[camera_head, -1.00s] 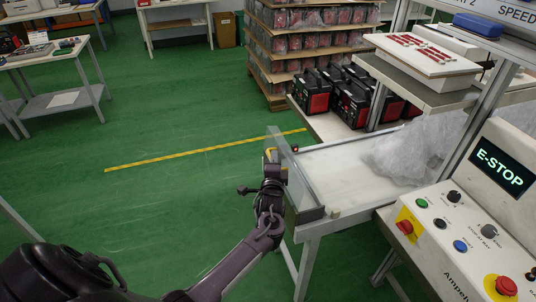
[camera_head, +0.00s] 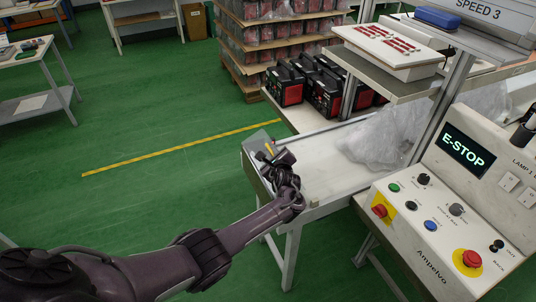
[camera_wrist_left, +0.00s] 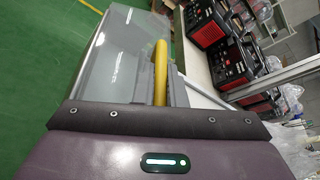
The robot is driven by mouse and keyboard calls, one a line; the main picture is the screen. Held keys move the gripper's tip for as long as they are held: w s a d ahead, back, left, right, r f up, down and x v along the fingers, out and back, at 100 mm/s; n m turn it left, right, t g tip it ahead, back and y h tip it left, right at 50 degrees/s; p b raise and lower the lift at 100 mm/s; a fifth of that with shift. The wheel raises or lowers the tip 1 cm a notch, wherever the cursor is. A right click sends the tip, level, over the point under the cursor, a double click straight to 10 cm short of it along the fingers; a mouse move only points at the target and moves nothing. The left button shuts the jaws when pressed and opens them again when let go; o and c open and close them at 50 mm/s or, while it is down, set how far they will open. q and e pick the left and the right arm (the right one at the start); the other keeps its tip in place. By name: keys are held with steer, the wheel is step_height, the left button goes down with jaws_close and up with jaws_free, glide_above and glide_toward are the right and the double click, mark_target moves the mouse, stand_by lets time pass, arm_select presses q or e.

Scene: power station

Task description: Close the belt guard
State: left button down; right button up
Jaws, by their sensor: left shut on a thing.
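The belt guard is a clear, grey-edged panel (camera_head: 258,141) at the left end of the white conveyor belt; my arm hides much of it in the head view. In the left wrist view the clear panel (camera_wrist_left: 112,60) fills the upper left, with a yellow handle (camera_wrist_left: 160,72) beside it. My left gripper (camera_head: 270,156) is at the guard, shut on the yellow handle. The handle shows only as a small yellow bit in the head view. Whether the guard touches the belt frame is hidden. My right gripper is not in view.
The conveyor belt (camera_head: 325,165) carries a clear plastic bag (camera_head: 382,138). Black-and-red machines (camera_head: 320,88) stand behind it. A control panel (camera_head: 440,215) with an E-STOP screen (camera_head: 464,149) is at the right. Green floor is free at the left, crossed by a yellow line (camera_head: 180,150).

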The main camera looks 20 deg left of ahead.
arm_select(q)
steer(key=f+m+b, duration=0.1)
steer(key=w+d+f+m+g+b, duration=0.1)
steer(key=shift+w+d+f+m+y+b, duration=0.1)
steer(key=shift+w+f+m+y+b, duration=0.1)
steer(key=shift+f+m+y+b, duration=0.15)
steer(key=shift+d+f+b, duration=0.1)
steer(key=shift+f+b, duration=0.25)
steer(key=shift+b, duration=0.2)
steer(key=shift+f, duration=0.1)
steer(key=c, duration=1.5)
jaws_free()
steer(key=shift+g, duration=0.3)
steer(key=shift+s+d, duration=0.1)
steer(key=shift+d, duration=0.1)
steer(key=p+v, duration=0.3)
steer(key=v, duration=0.3)
steer(key=shift+d+r+p, duration=0.2)
steer(key=shift+r+p, duration=0.05)
steer(key=shift+p, duration=0.1)
steer(key=shift+s+d+r, duration=0.1)
steer(key=shift+s+d, duration=0.25)
steer(key=shift+s, duration=0.05)
